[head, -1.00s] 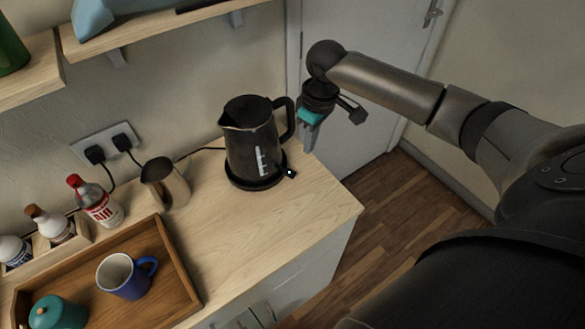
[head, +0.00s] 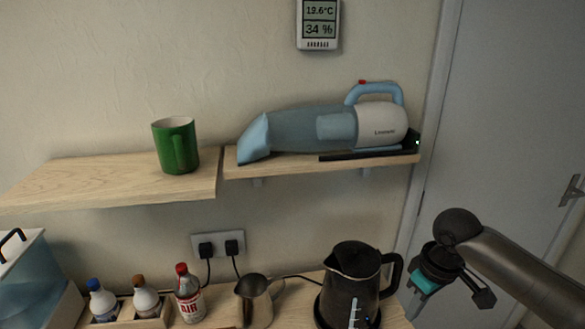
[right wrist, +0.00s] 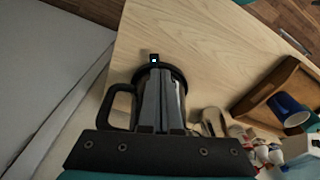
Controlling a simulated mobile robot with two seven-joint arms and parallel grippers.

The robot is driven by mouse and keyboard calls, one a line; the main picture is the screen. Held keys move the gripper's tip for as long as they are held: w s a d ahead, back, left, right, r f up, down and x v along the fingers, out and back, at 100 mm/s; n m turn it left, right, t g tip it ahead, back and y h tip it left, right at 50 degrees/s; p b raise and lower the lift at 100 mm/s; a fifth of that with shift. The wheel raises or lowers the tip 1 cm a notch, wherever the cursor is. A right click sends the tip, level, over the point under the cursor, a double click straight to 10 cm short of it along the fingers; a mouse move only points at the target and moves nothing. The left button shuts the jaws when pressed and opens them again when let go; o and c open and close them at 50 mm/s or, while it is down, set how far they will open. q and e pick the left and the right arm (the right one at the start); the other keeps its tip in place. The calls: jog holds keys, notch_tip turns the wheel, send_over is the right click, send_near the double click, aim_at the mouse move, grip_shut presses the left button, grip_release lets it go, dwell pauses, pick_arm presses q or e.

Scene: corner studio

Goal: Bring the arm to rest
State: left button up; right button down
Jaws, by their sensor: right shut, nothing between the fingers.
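My right gripper (head: 416,303) hangs just right of the black kettle's handle in the head view, fingers pointing down, shut and empty. In the right wrist view its two grey fingers (right wrist: 160,85) lie together in front of the kettle. The black kettle (head: 350,285) stands upright on the counter; its lower part is cut off by the frame in the head view. It also shows in the right wrist view (right wrist: 124,108), partly hidden behind the fingers. I see no contact between gripper and kettle. My left gripper is not in view.
A metal jug (head: 254,303) and several bottles (head: 188,297) stand left of the kettle. Above are wall shelves (head: 110,180) with a green mug (head: 175,147) and a handheld vacuum (head: 310,130). A door (head: 490,130) is behind my right arm. A wooden tray (right wrist: 262,92) holds a blue mug (right wrist: 290,110).

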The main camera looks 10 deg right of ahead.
jog(key=s+a+f+n+t+y, duration=0.1)
jog(key=s+a+f, duration=0.35)
jog(key=a, duration=0.25)
jog(key=s+a+f+y, duration=0.1)
jog(key=s+a+f, duration=0.2)
jog(key=s+a, duration=0.3)
jog(key=s+d+r+m+t+h, duration=0.15)
jog(key=s+m, duration=0.25)
jog(key=s, duration=0.6)
notch_tip(320, 180, down, 30)
jog(key=s+g+b, duration=0.2)
jog(key=b, duration=0.5)
jog(key=s+d+f+b, duration=0.2)
jog(key=s+f+b, duration=0.3)
jog(key=s+f, duration=1)
notch_tip(320, 180, down, 4)
jog(key=shift+d+r+n+g+h, duration=0.1)
jog(key=shift+d+n+g+h, duration=0.1)
jog(key=shift+n+g+h, duration=0.2)
